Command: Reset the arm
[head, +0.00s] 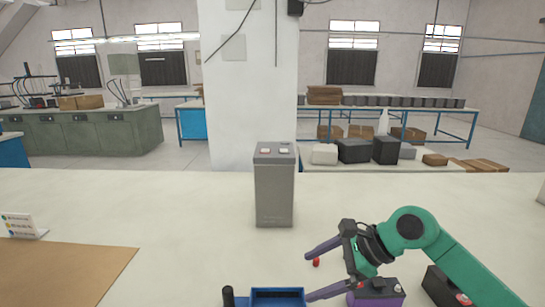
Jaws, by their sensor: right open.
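My right arm comes in from the right. My left gripper does not show.
A tall grey battery (274,195) stands upright mid-table. A small red piece (316,262) lies near the upper finger. A blue tray (277,292) and a dark battery (440,287) are at the front. A brown mat (70,270) and small sign (20,226) are left.

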